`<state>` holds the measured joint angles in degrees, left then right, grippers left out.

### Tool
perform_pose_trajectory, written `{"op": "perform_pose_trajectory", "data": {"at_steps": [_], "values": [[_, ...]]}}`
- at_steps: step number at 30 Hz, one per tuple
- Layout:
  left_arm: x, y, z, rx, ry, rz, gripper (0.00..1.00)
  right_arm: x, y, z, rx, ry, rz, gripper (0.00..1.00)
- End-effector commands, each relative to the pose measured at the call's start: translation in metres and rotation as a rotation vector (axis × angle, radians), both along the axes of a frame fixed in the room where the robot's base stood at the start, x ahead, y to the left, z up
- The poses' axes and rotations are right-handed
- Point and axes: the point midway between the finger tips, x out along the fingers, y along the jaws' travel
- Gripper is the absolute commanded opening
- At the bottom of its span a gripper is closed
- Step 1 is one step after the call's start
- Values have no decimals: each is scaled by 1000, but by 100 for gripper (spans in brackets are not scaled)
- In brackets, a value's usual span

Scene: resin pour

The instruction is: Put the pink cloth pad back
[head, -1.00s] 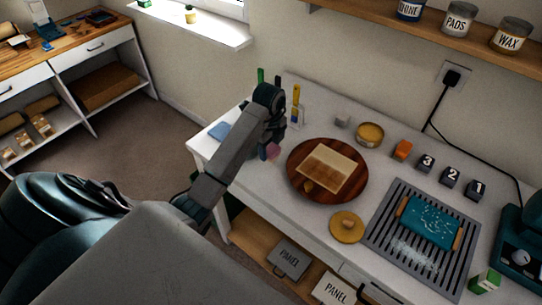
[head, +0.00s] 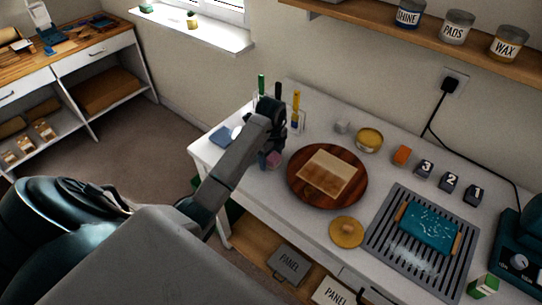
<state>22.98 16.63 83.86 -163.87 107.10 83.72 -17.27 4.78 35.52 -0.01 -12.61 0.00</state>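The pink cloth pad (head: 273,159) shows as a small pink patch at the left part of the white worktop, left of the round wooden board. My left arm comes in from the lower left, and its dark wrist and gripper (head: 268,143) are right above and beside the pad. The arm covers most of the fingers, so I cannot tell whether they are open or touch the pad. A blue pad (head: 221,136) lies flat near the worktop's left end. My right gripper is not in view.
The wooden board (head: 300,190) bears a pale panel. Upright tools (head: 296,112) stand behind my gripper. A yellow tin (head: 369,140), an orange block (head: 402,155), numbered dark blocks (head: 450,182), and a grey rack (head: 380,232) with a teal piece (head: 430,226) are to the right.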

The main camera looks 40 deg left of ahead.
Motion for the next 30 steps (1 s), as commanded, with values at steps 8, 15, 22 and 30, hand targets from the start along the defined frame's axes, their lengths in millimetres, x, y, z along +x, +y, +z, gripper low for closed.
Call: {"op": "perform_pose_trajectory", "data": {"at_steps": [8,15,22,30], "values": [[0,0,1,0,0,0,68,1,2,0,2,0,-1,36],[2,0,19,0,-7,-1,68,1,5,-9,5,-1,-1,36],[0,0,74,0,-1,0,68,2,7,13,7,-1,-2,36],[0,0,108,0,0,0,68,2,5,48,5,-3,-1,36]]}}
